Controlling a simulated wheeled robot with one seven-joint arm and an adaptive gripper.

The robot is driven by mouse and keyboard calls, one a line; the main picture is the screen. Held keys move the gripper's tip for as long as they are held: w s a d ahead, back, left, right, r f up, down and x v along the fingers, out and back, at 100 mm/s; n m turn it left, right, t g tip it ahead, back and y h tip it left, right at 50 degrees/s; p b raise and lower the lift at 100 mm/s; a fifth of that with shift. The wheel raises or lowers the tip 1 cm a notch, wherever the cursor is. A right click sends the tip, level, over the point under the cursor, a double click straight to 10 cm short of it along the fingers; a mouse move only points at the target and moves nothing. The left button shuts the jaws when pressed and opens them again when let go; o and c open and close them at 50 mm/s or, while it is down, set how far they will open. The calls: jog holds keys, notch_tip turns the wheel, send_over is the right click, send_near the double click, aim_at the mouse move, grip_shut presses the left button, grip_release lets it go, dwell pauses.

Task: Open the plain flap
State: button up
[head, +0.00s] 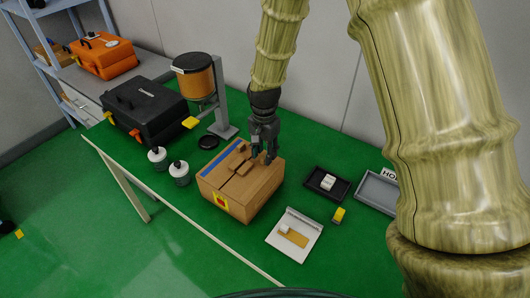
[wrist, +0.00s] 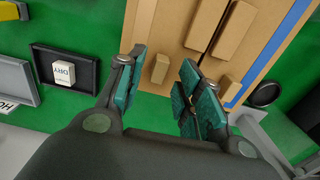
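A brown cardboard box (head: 238,200) stands on the green table in the head view. A blue stripe (head: 220,160) runs along the left part of its top, and the plain flap without the stripe is on the right. In the wrist view the box top shows a dark seam, raised tan strips beside it, and the blue stripe (wrist: 262,60) at right. The plain flap (wrist: 170,30) is left of the seam, with a small tan tab (wrist: 160,68) at its edge. My gripper (wrist: 160,88) is open, with the tab appearing between its fingertips; contact cannot be told. The flaps look closed.
A black case (head: 145,105), two white-capped jars (head: 178,172) and an orange-brown container (head: 194,78) on a stand are left of the box. A dark tray (head: 327,185), a grey tray (head: 376,190), a yellow item (head: 338,215) and a white panel (head: 295,235) are right.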

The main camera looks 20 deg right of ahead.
jog(key=shift+f, duration=0.6)
grip_shut()
jog(key=shift+d, duration=0.15)
